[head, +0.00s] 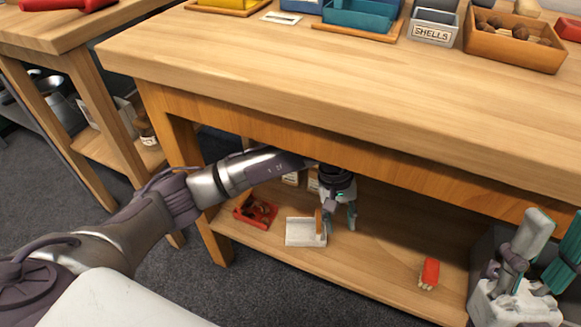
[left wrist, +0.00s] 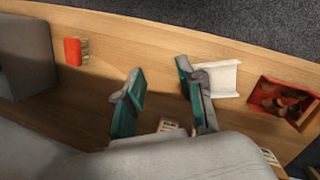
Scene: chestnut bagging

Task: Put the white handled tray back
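The white tray (head: 303,236) lies on the lower shelf under the workbench. A small orange-brown upright piece stands at its right side in the head view, perhaps its handle. My left gripper (head: 341,216) is under the bench top, just right of the tray. In the left wrist view its two teal-padded fingers (left wrist: 160,95) are wide apart with nothing held between them. The tray (left wrist: 222,76) is outside them, close by the right-hand finger, which hides its near edge. My right gripper (head: 550,245) is at the lower right, fingers up and apart, empty and partly cut off.
A red tray of brown pieces (head: 245,218) sits left of the white tray. A red brush (head: 430,270) lies further right on the lower shelf (head: 375,263). Small labelled boxes stand behind. The bench top (head: 330,75) overhangs my left arm; bins line its far edge.

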